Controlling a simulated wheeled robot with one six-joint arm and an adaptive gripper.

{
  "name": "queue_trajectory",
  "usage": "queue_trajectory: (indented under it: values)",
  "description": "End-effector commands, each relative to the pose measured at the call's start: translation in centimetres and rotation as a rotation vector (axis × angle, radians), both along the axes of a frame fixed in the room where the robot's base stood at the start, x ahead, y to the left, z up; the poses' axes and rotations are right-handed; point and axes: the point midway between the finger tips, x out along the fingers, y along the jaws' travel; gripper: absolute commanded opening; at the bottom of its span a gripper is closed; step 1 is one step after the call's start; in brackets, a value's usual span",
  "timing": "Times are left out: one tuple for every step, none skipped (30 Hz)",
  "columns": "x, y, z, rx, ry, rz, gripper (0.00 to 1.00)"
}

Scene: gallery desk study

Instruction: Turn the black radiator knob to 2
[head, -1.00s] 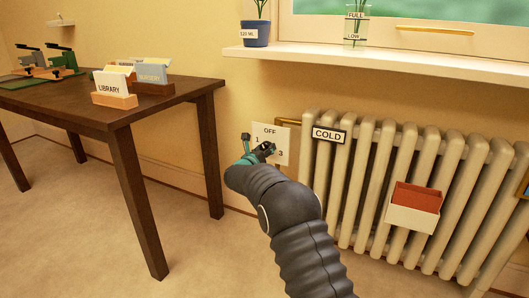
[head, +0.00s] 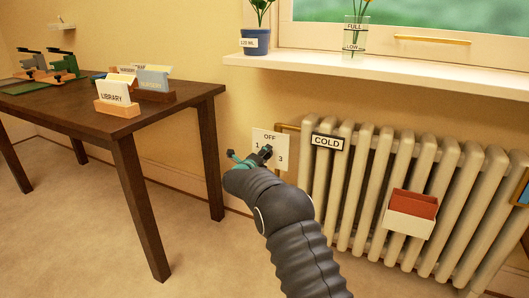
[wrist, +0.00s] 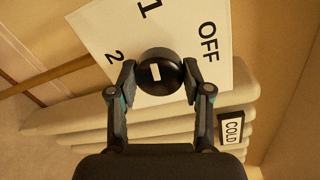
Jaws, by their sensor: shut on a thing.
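The black radiator knob (wrist: 160,72) sits on a white dial plate (wrist: 185,30) marked OFF, 1 and 2 in the wrist view. A white mark shows near the middle of the knob's face; I cannot tell which number it points to. My gripper (wrist: 159,84) is shut on the knob, one fingertip at each side. In the head view my gripper (head: 250,157) is in front of the dial plate (head: 264,135), where OFF, 1 and 3 show. There the 2 is hidden and the knob cannot be made out clearly.
The cream radiator (head: 365,190) stands right of the plate, with a COLD sign (head: 328,141) and a red-and-white box (head: 411,212) on its front. A windowsill (head: 380,67) with pots runs above. A dark wooden table (head: 190,92) with card holders stands left.

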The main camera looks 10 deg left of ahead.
Motion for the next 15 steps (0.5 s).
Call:
queue_trajectory:
  values:
    - [0.04, 0.25, 0.49, -0.042, 0.013, 0.005, 0.14]
    - [0.04, 0.25, 0.49, -0.069, 0.023, 0.006, 0.14]
    - [0.04, 0.27, 0.51, -0.104, 0.036, 0.006, 0.14]
    - [0.04, 0.26, 0.52, -0.131, 0.046, 0.006, 0.14]
    - [0.04, 0.27, 0.52, -0.159, 0.055, 0.006, 0.14]
    - [0.05, 0.28, 0.54, -0.193, 0.068, 0.006, 0.14]
    - [0.05, 0.29, 0.52, -0.221, 0.078, 0.006, 0.14]
    - [0.05, 0.29, 0.51, -0.247, 0.087, 0.005, 0.14]
    - [0.05, 0.29, 0.49, -0.284, 0.101, 0.006, 0.14]
    - [0.05, 0.29, 0.48, -0.310, 0.110, 0.005, 0.14]
    - [0.05, 0.30, 0.48, -0.337, 0.120, 0.006, 0.14]
    - [0.05, 0.30, 0.50, -0.373, 0.132, 0.005, 0.14]
    - [0.05, 0.31, 0.51, -0.399, 0.142, 0.005, 0.14]
    - [0.06, 0.31, 0.53, -0.425, 0.151, 0.005, 0.14]
    - [0.07, 0.32, 0.53, -0.461, 0.164, 0.005, 0.14]
